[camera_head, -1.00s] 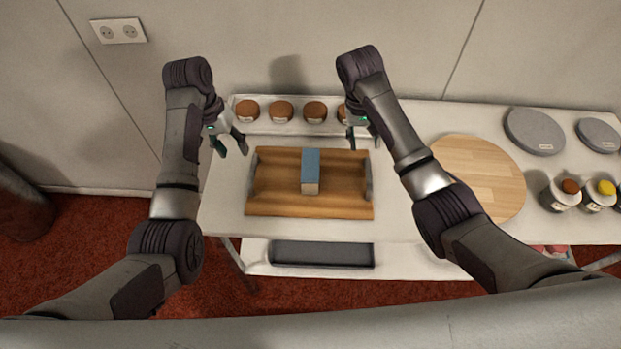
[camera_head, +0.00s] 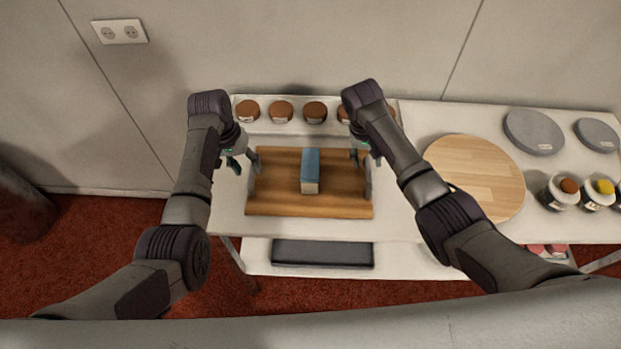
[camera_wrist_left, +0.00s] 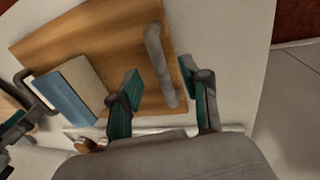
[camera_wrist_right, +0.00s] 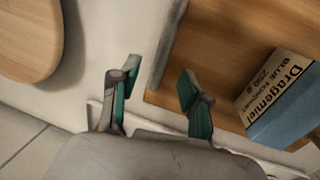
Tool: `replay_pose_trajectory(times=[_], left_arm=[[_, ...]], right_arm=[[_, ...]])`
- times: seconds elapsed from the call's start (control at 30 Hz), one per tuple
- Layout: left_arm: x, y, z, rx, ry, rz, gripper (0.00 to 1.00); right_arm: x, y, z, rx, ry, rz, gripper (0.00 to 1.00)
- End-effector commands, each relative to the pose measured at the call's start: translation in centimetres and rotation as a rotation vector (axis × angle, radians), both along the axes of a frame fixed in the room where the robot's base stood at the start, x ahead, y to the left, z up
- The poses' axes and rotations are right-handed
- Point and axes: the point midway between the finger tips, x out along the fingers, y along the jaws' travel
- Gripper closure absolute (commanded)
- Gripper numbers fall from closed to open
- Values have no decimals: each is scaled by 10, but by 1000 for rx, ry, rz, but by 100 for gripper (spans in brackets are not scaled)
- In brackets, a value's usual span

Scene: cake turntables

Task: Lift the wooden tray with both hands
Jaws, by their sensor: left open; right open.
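The wooden tray (camera_head: 285,204) lies flat on the white table, with a grey handle at each short end. A blue and cream box (camera_head: 310,170) stands on its middle. My left gripper (camera_head: 243,163) is open at the tray's left end; in the left wrist view its fingers (camera_wrist_left: 160,95) are on either side of the left handle (camera_wrist_left: 160,65). My right gripper (camera_head: 362,158) is open at the right end; in the right wrist view its fingers (camera_wrist_right: 160,88) are on either side of the right handle (camera_wrist_right: 168,45), which lies a little ahead of the fingertips.
A white rack with several brown-lidded jars (camera_head: 281,111) stands right behind the tray. A round wooden board (camera_head: 478,175) lies to the right, with grey discs (camera_head: 533,131) and jars (camera_head: 562,191) beyond. Bare table lies in front of the tray.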

Motion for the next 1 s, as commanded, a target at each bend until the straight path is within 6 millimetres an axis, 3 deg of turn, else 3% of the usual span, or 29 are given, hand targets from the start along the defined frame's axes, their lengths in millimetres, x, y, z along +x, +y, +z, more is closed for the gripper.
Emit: replay_pose_trajectory(times=[0.1,0.3,0.7,1.0], left_arm=[[-1,-4,-20,0,4,-1,53],[-1,-9,-41,0,0,-1,53],[-1,-10,-47,0,-1,-1,53],[-1,-9,-47,0,-1,0,100]], right_arm=[[-1,-5,-20,-1,2,0,54],[-1,-8,-41,0,0,0,54],[-1,-9,-47,0,-1,0,54],[-1,-9,-47,0,-1,0,100]])
